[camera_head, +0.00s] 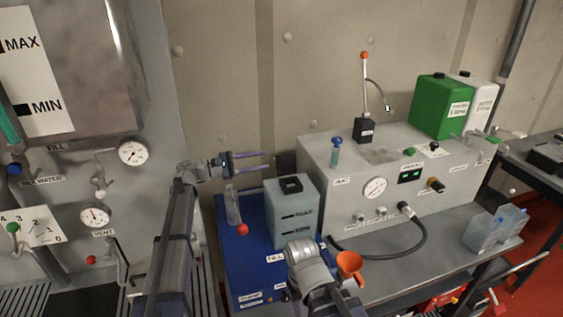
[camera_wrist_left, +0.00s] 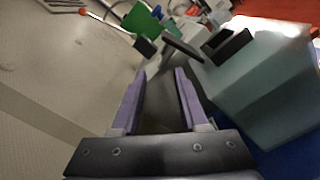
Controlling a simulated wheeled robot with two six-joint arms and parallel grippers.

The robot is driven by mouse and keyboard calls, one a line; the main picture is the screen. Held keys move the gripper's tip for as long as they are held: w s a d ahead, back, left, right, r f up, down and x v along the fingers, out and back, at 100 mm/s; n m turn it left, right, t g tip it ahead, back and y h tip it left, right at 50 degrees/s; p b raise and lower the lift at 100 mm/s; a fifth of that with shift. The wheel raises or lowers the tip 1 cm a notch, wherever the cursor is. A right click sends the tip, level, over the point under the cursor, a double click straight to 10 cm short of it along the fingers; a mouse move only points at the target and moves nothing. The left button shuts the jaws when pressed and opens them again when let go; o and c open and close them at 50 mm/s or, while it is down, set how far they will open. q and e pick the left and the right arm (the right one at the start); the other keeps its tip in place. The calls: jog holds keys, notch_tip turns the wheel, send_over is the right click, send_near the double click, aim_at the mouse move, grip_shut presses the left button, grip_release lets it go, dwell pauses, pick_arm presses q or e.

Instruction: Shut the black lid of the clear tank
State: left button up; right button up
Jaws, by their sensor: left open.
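The clear tank (camera_head: 283,222) is a pale, translucent box with a MAX mark, standing upright on a blue base. A black square neck (camera_head: 291,184) is on its top. A dark flat piece (camera_head: 285,161) stands behind the neck and looks like the raised lid. In the left wrist view the lid (camera_wrist_left: 183,45) stands up beside the neck (camera_wrist_left: 228,46) of the tank (camera_wrist_left: 262,85). My left gripper (camera_head: 267,161) is open and empty, left of the lid and apart from it; its purple fingers show in the wrist view (camera_wrist_left: 160,74). My right arm's fingers are hidden.
A clear bottle (camera_head: 232,205) and a red knob (camera_head: 242,230) are left of the tank. An orange funnel (camera_head: 350,266) is at its front right. A grey pump unit (camera_head: 335,190) with a red-tipped lever stands to the right. The wall is behind.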

aim_at(281, 156)
pick_arm(q)
jog(key=shift+w+f, duration=0.15)
jog(key=shift+x, duration=3.85)
grip_shut()
